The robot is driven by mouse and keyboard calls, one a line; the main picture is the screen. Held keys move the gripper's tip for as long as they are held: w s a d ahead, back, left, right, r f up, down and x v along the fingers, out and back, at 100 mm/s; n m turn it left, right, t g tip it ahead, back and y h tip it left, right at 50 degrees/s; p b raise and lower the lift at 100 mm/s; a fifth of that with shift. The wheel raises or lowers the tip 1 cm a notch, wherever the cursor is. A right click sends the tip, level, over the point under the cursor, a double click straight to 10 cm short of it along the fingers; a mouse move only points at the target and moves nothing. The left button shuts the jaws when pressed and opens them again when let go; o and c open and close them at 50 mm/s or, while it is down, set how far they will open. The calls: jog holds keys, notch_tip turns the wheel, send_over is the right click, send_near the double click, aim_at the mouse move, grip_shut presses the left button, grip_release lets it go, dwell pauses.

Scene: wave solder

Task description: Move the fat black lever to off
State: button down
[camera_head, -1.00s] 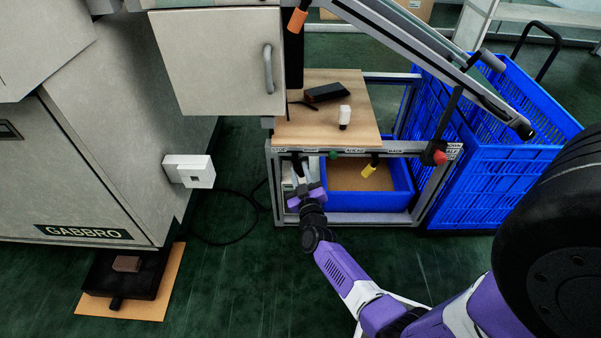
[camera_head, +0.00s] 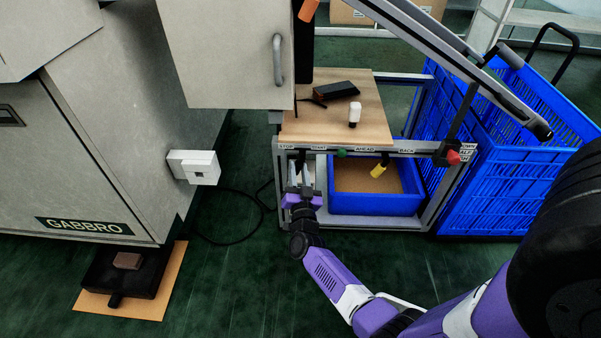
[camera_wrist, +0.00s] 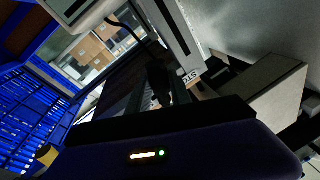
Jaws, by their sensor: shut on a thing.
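The fat black lever (camera_head: 301,158) hangs below the label rail (camera_head: 390,151) on the front of the wooden-topped stand, between the STOP label and the small label right of it. My gripper (camera_head: 301,180) reaches up to it from below and partly hides it. In the wrist view the dark lever end (camera_wrist: 158,78) sits between the fingers of my gripper (camera_wrist: 150,98), which is shut on it. The end of the STOP label (camera_wrist: 188,76) shows close to the right of the lever there.
A green knob (camera_head: 341,153), a yellow-ended lever (camera_head: 378,171) and a red knob (camera_head: 453,157) sit along the rail to the right. A blue bin (camera_head: 375,205) stands beneath. A grey door (camera_head: 225,55) hangs at upper left. A blue crate (camera_head: 500,190) stands at right.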

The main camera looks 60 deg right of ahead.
jog(key=shift+w+a+m, duration=0.1)
jog(key=shift+w+m, duration=0.05)
jog(key=shift+m, duration=0.35)
jog(key=c, duration=1.2)
grip_release()
jog(key=shift+o, duration=0.2)
jog(key=p+v, duration=0.2)
jog(key=v, duration=0.5)
jog(key=shift+a, duration=0.35)
